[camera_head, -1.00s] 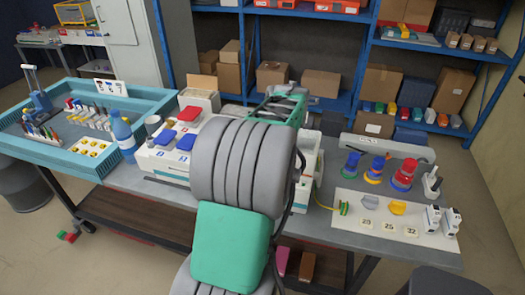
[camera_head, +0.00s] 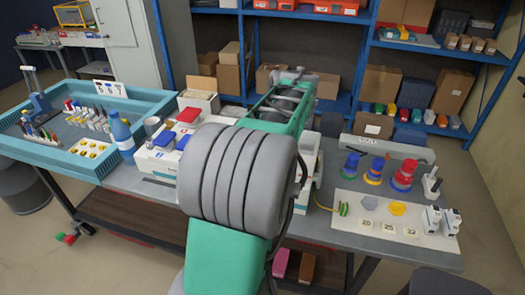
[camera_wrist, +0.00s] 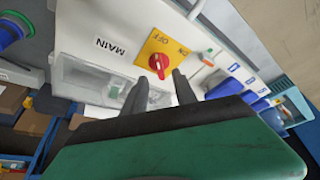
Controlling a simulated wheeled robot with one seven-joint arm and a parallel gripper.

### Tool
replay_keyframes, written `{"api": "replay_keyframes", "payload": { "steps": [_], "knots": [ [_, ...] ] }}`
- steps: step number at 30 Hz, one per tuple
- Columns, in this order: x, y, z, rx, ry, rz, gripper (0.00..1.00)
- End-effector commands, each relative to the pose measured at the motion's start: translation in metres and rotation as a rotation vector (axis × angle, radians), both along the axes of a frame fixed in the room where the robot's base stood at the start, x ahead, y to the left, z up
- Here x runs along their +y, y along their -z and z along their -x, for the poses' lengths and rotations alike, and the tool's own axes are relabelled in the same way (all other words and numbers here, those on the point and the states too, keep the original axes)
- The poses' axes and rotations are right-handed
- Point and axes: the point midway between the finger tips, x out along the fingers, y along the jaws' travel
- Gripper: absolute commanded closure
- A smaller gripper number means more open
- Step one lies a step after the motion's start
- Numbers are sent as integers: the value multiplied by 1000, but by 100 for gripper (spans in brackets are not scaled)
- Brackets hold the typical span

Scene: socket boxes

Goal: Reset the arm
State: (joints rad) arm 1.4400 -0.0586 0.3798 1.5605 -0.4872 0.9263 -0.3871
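My gripper (camera_wrist: 160,86) shows in the wrist view as two dark fingers standing apart, with nothing between them. It is open. Past the fingertips is a white box (camera_wrist: 92,62) marked MAIN, with a red rotary switch (camera_wrist: 158,62) on a yellow plate (camera_wrist: 166,45). The fingers appear close to the switch, but I cannot tell the gap. In the head view my grey and green arm rises over the middle of the table and hides the gripper and most of the white box (camera_head: 160,165).
Left on the table (camera_head: 330,228) are a blue tray (camera_head: 62,158) and a blue bottle (camera_head: 122,135). Right are stacked coloured plugs (camera_head: 402,175) and a white board (camera_head: 350,205) with numbered tiles. Blue shelving (camera_head: 340,105) with cardboard boxes stands behind.

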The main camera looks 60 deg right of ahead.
Motion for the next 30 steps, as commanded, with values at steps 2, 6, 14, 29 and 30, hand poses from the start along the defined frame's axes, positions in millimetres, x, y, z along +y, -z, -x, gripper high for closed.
{"api": "replay_keyframes", "payload": {
  "steps": [2, 6, 14, 29, 30],
  "knots": [
    [2, -12, 5, -1, 2, 1, 66],
    [6, -24, 8, 0, 0, 0, 66],
    [6, -24, 8, 0, 1, -2, 66],
    [205, -15, -151, 29, -262, -42, 66],
    [239, -12, -161, 35, -300, -44, 66]
  ]
}}
